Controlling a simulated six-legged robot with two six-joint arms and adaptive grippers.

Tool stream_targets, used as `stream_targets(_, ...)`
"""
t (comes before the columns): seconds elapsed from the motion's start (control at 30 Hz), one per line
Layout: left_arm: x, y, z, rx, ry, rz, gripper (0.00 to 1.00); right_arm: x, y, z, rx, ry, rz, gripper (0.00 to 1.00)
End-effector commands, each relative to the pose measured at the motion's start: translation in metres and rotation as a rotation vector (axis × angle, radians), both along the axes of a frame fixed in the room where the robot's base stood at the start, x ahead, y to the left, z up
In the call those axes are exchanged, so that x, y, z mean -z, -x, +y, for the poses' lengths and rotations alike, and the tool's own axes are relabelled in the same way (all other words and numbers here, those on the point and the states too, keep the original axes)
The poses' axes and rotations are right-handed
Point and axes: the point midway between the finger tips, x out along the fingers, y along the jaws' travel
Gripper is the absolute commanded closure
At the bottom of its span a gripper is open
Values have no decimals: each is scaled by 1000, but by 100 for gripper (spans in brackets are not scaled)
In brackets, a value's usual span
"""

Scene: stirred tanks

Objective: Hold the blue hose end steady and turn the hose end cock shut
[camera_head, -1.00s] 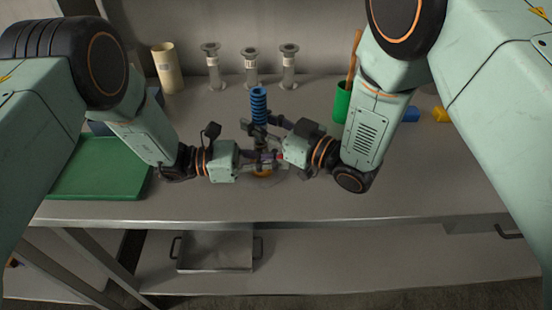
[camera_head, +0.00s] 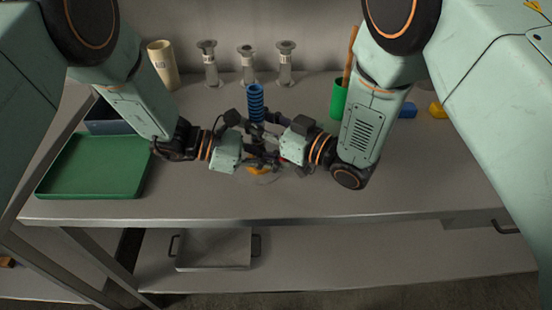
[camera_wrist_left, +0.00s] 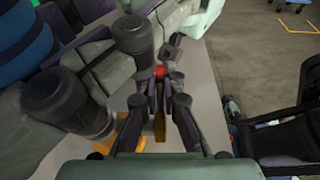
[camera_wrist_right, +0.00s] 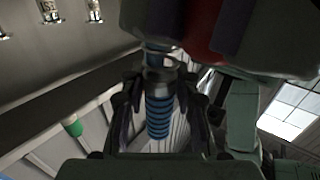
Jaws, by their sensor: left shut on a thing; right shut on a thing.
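The blue ribbed hose end (camera_head: 256,103) stands upright near the middle of the bench in the head view. In the right wrist view the blue hose (camera_wrist_right: 159,117) and its metal fitting (camera_wrist_right: 160,78) lie between my fingers. My right gripper (camera_head: 259,133) is shut on the hose end. My left gripper (camera_head: 277,160) is shut just below it, with its tips at a small red part (camera_wrist_left: 160,71) in the left wrist view. This seems to be the cock's handle. The cock's body is mostly hidden behind the crossed grippers.
A green tray (camera_head: 60,189) lies at the left. A beige cylinder (camera_head: 164,65) and several grey flanged pieces (camera_head: 246,65) stand at the back. A green cup (camera_head: 338,100), a blue block (camera_head: 408,110) and a yellow block (camera_head: 437,110) are at the right. The bench front is clear.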

Motion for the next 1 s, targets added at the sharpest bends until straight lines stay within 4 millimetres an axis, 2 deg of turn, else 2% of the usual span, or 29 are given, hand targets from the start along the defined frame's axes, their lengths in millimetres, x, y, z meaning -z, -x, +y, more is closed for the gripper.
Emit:
stream_targets(0.2, 0, 0, 0, 0, 1, 1, 100, 0, 0, 0, 1, 0, -1, 100)
stream_targets(0.23, 0, 0, 0, 0, 1, 1, 91, 0, 0, 0, 1, 0, -1, 100)
stream_targets(0.5, 0, 0, 0, 0, 2, 1, 70, 0, 0, 0, 1, 0, -1, 100)
stream_targets(0.83, -2, -1, 3, -2, 3, 0, 70, 0, 0, 0, 0, -1, -1, 100)
stream_targets(1.0, -10, -2, 24, -6, 5, -1, 70, 0, 0, 0, 1, -1, -1, 100)
